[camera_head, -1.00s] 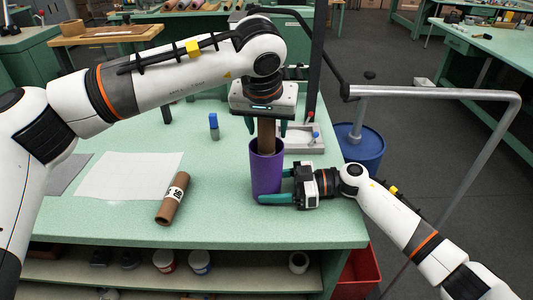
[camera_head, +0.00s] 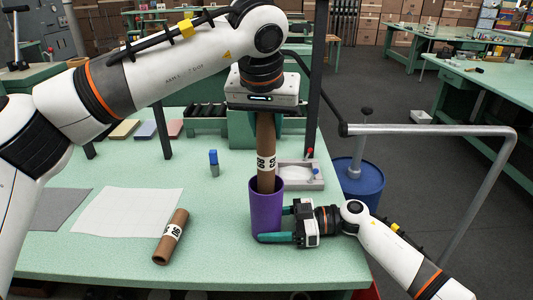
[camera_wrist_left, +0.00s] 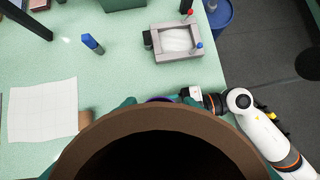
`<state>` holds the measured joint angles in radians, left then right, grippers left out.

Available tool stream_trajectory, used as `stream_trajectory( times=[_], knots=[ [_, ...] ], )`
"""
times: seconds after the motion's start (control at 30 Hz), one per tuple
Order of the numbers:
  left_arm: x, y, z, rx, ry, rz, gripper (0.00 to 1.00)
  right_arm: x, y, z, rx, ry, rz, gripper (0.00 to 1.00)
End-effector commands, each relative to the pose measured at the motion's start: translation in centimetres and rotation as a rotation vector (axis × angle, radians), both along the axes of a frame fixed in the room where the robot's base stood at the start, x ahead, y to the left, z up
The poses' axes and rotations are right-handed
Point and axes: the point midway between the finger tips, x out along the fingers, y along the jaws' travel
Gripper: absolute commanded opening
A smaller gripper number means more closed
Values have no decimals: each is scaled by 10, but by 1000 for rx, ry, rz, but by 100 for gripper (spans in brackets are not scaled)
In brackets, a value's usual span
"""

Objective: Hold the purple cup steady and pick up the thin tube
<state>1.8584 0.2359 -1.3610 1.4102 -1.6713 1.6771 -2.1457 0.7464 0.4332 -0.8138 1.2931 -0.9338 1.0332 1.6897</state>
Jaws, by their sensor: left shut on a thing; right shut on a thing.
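The purple cup (camera_head: 266,212) stands upright near the table's front right edge. My right gripper (camera_head: 278,225) is shut on its lower right side, with one green finger across its front. My left gripper (camera_head: 265,118) is above the cup, shut on the upper end of a thin brown cardboard tube (camera_head: 266,138) with a black-and-white label. The tube is upright, its lower end hidden inside the cup. In the left wrist view the tube's open rim (camera_wrist_left: 150,118) fills the bottom and hides most of the cup, of which a purple sliver shows.
A second brown tube (camera_head: 171,238) lies on the table (camera_head: 120,258) at front left. A white sheet (camera_head: 128,215), a blue-capped bottle (camera_head: 213,163) and a grey tray (camera_head: 302,176) with small pins lie around. A blue drum (camera_head: 361,185) and metal rail (camera_head: 430,131) stand right of the table.

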Motion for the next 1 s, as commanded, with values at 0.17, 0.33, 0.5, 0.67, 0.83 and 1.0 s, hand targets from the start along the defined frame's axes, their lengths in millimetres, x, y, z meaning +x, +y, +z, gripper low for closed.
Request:
stream_trajectory(
  times=[0.17,0.33,0.5,0.67,0.83,1.0],
  knots=[
    [0,-1,49,-1,-4,2,0,0,0,0,0,0,0,47],
    [0,0,79,-1,-2,1,0,0,0,0,0,0,0,47],
    [0,0,93,0,0,0,0,0,0,0,0,0,0,47],
    [0,0,96,0,0,-1,0,0,0,0,0,0,0,47],
    [0,0,96,0,0,0,0,0,0,0,0,0,0,63],
    [0,0,96,0,0,0,0,0,0,0,0,0,0,85]
  ],
)
